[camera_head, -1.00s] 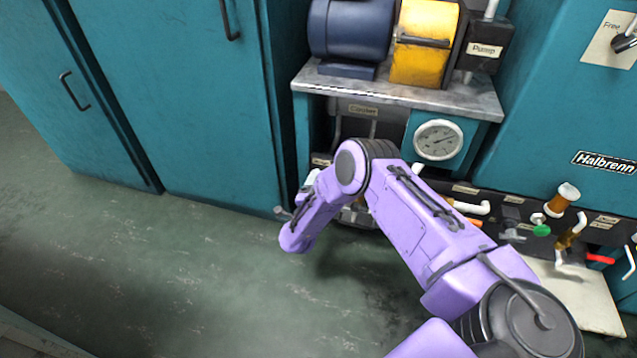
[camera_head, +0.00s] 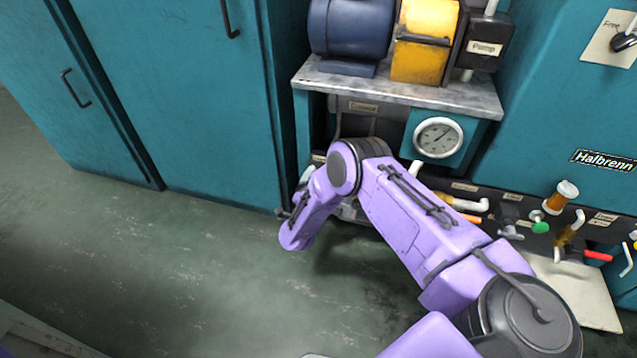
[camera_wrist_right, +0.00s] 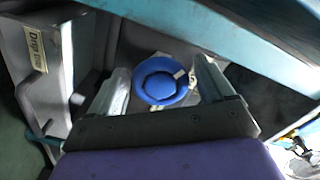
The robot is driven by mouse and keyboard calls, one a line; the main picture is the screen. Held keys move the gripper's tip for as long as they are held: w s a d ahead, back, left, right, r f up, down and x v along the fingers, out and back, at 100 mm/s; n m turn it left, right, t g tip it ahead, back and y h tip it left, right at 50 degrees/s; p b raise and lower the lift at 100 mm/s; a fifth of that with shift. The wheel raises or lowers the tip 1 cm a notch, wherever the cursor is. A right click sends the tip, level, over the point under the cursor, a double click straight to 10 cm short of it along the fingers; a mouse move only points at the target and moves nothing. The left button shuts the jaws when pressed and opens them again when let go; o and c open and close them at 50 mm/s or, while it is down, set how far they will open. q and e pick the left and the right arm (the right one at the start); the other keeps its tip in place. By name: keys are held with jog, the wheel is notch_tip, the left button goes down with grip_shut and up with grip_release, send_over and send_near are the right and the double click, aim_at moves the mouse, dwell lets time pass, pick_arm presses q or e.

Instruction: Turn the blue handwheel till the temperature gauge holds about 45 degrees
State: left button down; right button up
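The blue handwheel (camera_wrist_right: 161,80) shows in the right wrist view, between and just ahead of the two fingers of my right gripper (camera_wrist_right: 162,84). The fingers stand apart on either side of it with narrow gaps; whether they touch its rim is hard to tell. In the head view my purple right arm hides the handwheel and the right fingertips. The round white temperature gauge (camera_head: 438,138) sits under the pump shelf, with its needle pointing to the upper right. Its numbers are too small to read. My left gripper is not in view.
A grey shelf (camera_head: 400,88) carrying a blue motor (camera_head: 350,30) and yellow coupling guard (camera_head: 425,42) overhangs the arm. Several valves and pipes, including a green knob (camera_head: 540,227) and red lever (camera_head: 598,256), stand right. Floor (camera_head: 180,270) at left is clear.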

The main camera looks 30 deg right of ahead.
jog(key=shift+d, duration=0.1)
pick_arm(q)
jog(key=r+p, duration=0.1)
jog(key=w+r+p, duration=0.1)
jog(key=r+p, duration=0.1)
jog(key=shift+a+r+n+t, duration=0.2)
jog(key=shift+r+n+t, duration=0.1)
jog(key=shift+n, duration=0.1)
pick_arm(e)
jog(key=v, duration=1)
jog(key=shift+s+a, duration=0.2)
